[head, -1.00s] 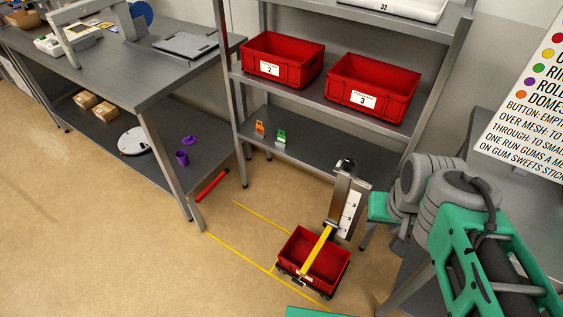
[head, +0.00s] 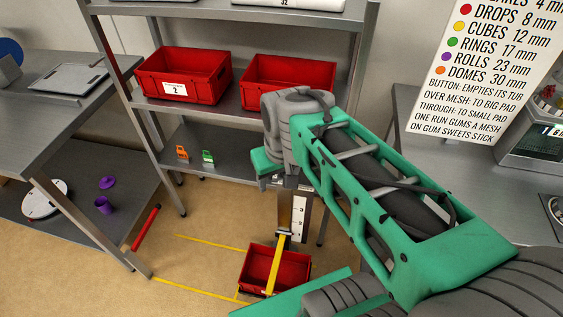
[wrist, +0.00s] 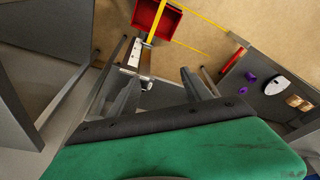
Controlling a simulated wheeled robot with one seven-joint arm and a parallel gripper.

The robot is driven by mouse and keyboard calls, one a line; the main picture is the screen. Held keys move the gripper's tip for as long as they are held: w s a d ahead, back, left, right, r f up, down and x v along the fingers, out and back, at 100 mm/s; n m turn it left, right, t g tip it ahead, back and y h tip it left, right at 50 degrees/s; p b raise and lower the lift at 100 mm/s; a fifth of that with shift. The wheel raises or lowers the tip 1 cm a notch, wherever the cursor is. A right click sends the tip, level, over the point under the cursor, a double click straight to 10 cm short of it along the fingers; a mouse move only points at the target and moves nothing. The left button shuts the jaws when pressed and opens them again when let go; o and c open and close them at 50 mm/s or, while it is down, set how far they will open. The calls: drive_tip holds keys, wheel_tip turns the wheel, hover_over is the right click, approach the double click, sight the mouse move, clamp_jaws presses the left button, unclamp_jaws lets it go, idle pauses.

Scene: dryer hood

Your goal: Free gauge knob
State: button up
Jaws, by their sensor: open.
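The gauge is a steel post (head: 285,212) with a white number scale (head: 300,215) and a yellow bar (head: 275,262) reaching over a red tub (head: 253,268) on the floor. In the head view my arm and gripper (head: 287,183) cover the post's top, so the knob is hidden there. In the wrist view the post (wrist: 140,58) runs down from the yellow bar (wrist: 157,22) toward my left finger. A small pale and dark part shows at its near end; I cannot tell whether it is the knob.
A shelf rack behind holds red bins (head: 183,75) and (head: 290,82), with small orange (head: 182,153) and green (head: 208,156) items below. A bench (head: 60,110) stands left, a counter with a machine right. A red cylinder (head: 146,228) lies on the floor.

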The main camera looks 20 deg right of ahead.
drive_tip(key=w+d+f+g+b, duration=0.1)
drive_tip(key=w+d+f+b, duration=0.1)
drive_tip(key=w+f, duration=0.3)
drive_tip(key=w+d+f+n+g+b, duration=0.1)
drive_tip(key=w+d+f+b, duration=0.2)
drive_tip(key=w, duration=0.6)
drive_tip(key=w+d+f+b, duration=0.3)
drive_tip(key=w+d+f, duration=0.3)
drive_tip(key=w+f, duration=0.2)
drive_tip(key=shift+d+f+n+g, duration=0.1)
drive_tip(key=shift+f+n+g, duration=0.3)
drive_tip(key=shift+f, duration=0.25)
wheel_tip(320, 180, down, 8)
drive_tip(key=shift+r+b, duration=0.1)
drive_tip(key=shift+b, duration=0.25)
drive_tip(key=shift+c, duration=0.5)
clamp_jaws()
